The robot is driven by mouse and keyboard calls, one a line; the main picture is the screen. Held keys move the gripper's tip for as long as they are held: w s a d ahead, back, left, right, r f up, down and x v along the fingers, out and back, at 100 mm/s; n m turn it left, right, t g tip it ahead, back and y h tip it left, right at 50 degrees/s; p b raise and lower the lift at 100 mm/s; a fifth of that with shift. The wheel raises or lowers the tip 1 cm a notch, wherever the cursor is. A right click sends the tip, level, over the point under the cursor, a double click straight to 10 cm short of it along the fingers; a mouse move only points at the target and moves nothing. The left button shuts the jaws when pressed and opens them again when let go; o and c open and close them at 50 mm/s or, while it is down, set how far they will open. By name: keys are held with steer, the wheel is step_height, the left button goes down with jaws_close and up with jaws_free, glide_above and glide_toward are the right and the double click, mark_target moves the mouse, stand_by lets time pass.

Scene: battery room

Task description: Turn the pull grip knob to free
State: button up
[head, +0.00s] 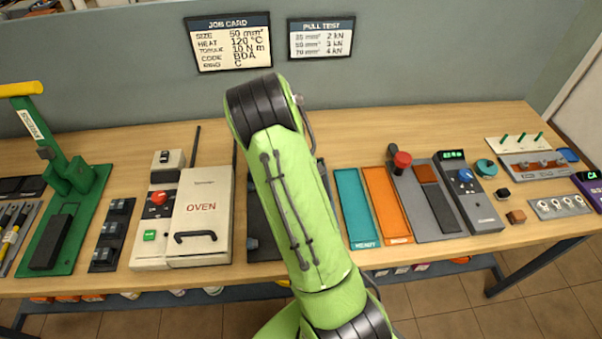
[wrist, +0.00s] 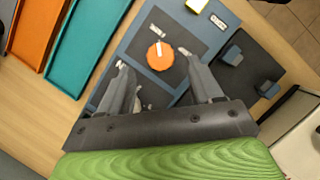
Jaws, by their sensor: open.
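An orange round knob (wrist: 161,61) with a white mark across it shows in the wrist view, set on a dark plate of a blue-grey device (wrist: 133,50). I take it to be the pull grip knob. My gripper (wrist: 154,57) is open, with one finger on each side of the knob as seen from the wrist. Whether the fingers touch it I cannot tell. Small pale labels sit beside the knob, too small to read. In the head view my arm hides the knob and most of the device, and my gripper is out of sight.
A teal tray (head: 350,172) and an orange tray (head: 372,185) lie right of my arm. The white oven (head: 203,187) stands close on the left. A red-topped lever (head: 401,160) stands further right. Dark blocks (wrist: 262,67) sit beside the knob in the wrist view.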

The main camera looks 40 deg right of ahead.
steer(key=d+p+v, duration=0.1)
steer(key=v, duration=1)
steer(key=shift+a+r, duration=0.3)
steer(key=shift+a, duration=0.2)
steer(key=shift+w, duration=0.1)
